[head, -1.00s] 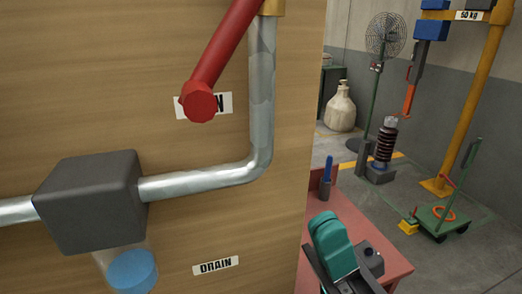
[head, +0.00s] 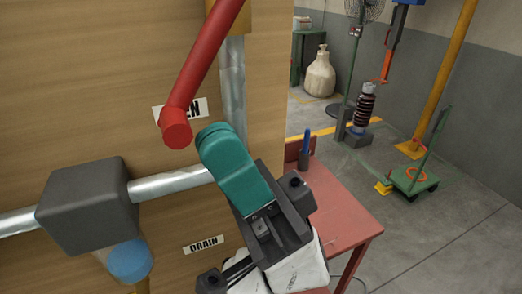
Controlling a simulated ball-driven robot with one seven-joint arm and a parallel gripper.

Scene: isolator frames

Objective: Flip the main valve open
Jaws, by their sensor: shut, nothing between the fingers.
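The red valve handle (head: 205,72) slants down and left across the wooden panel, with its round end (head: 177,133) nearest me. Its upper end runs out of the top of the view near a brass fitting (head: 230,15). The handle's end partly covers a white label (head: 202,107) whose visible letters read "EN". My gripper (head: 212,140), with teal fingers and a dark body, is shut and empty. In the picture it is just right of and slightly below the handle's end, apart from it. It hides the pipe bend.
A grey box (head: 88,207) on the metal pipe (head: 165,184) stands out at lower left, with a blue-capped clear bowl (head: 130,260) below it. A "DRAIN" label (head: 203,244) is on the panel.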

